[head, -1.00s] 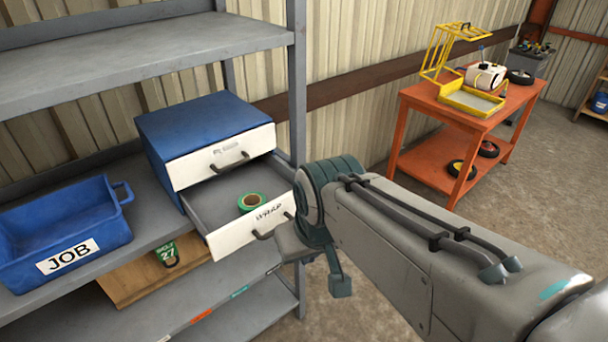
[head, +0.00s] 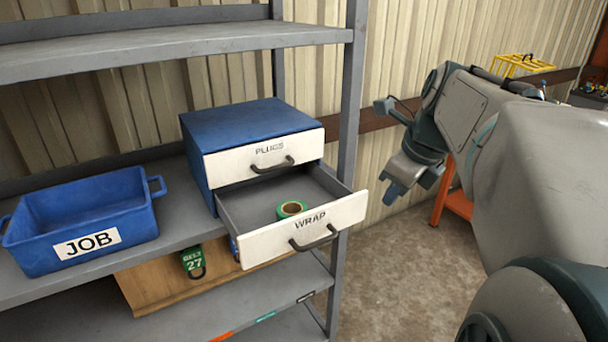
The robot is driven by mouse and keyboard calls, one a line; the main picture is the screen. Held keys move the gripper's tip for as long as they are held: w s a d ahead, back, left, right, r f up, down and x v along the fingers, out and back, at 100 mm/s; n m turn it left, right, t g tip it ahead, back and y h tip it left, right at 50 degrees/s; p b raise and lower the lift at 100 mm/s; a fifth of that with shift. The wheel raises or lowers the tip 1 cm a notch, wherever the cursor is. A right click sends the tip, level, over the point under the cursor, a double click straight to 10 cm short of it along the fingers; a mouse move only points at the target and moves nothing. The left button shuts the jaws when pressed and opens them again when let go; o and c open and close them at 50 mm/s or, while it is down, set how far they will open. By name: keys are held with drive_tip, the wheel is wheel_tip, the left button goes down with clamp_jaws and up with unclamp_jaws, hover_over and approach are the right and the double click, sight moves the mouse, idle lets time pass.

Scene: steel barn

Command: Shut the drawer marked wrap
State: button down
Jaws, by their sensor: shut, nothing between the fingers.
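The drawer marked WRAP (head: 267,241) is the lower drawer of a small blue cabinet (head: 245,118) on the grey shelf. It is pulled well out, with a dark handle (head: 315,238) on its white front. A green roll of tape (head: 291,208) lies inside it. The PLUGS drawer (head: 233,165) above it is shut. My gripper (head: 394,193) is to the right of the drawer, apart from it, beyond the shelf post in the picture. It points downward, shut and empty.
A blue bin marked JOB (head: 140,215) stands left of the cabinet. A grey shelf post (head: 350,120) rises close to the drawer's right side. An orange cart (head: 455,200) is partly hidden behind my arm.

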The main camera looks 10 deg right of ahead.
drive_tip(key=d+m, duration=0.2)
drive_tip(key=m, duration=0.1)
hover_over(358, 219)
drive_tip(key=s, duration=0.2)
wheel_tip(358, 219, down, 9)
drive_tip(key=shift+d+b, duration=0.35)
drive_tip(key=shift+b, duration=0.1)
